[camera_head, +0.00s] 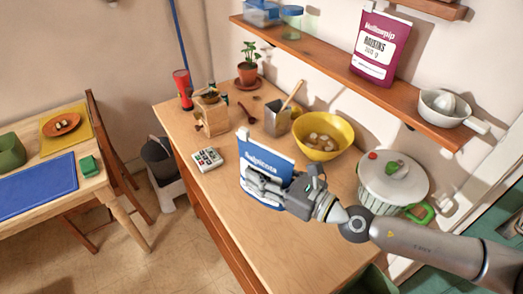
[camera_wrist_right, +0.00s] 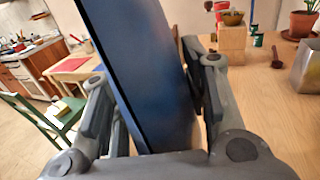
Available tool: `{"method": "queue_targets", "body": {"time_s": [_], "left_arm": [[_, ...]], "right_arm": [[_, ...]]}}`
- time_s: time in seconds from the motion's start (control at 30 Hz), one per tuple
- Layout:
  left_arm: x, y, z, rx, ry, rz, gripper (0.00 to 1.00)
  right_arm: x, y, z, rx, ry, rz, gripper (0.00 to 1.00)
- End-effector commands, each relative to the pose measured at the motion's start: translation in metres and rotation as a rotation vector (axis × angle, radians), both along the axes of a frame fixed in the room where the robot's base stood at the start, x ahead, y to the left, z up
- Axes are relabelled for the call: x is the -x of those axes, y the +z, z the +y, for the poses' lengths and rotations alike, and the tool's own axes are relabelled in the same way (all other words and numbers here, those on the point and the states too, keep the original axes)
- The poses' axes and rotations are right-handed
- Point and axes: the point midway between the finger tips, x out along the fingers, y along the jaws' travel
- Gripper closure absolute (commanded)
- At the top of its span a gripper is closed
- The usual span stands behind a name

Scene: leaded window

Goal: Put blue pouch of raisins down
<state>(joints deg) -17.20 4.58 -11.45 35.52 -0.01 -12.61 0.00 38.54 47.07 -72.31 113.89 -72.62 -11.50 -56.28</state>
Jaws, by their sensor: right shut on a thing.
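The blue pouch (camera_head: 262,158) with a white top edge and white lettering is in my right gripper (camera_head: 268,186), in the head view. The right gripper is shut on it, with its fingers across the pouch's face. The pouch stands upright over the wooden counter (camera_head: 215,185); I cannot tell whether its bottom touches the counter. In the right wrist view the dark blue pouch (camera_wrist_right: 140,70) is tilted between the two fingers and fills the middle. My left gripper is not in view.
Near the pouch are a calculator-like box (camera_head: 207,159), a yellow bowl (camera_head: 323,137), a grey utensil tin (camera_head: 277,119), a grinder (camera_head: 211,112) and a lidded pot (camera_head: 391,182). A purple raisin pouch (camera_head: 379,48) stands on the shelf (camera_head: 335,72). The counter's front left part is clear.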

Motion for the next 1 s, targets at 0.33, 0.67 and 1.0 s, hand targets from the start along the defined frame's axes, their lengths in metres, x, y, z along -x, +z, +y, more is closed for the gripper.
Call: {"method": "queue_targets", "body": {"time_s": [0.33, 0.67, 1.0], "left_arm": [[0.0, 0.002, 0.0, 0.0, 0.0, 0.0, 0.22], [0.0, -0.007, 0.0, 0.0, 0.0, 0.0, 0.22], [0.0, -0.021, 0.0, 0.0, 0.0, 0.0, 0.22]], "right_arm": [[0.013, 0.005, 0.004, -0.003, 0.004, -0.001, 0.91], [0.049, 0.017, 0.037, -0.006, -0.001, 0.003, 0.91], [0.072, 0.028, 0.01, -0.003, -0.259, 0.01, 0.91]]}}
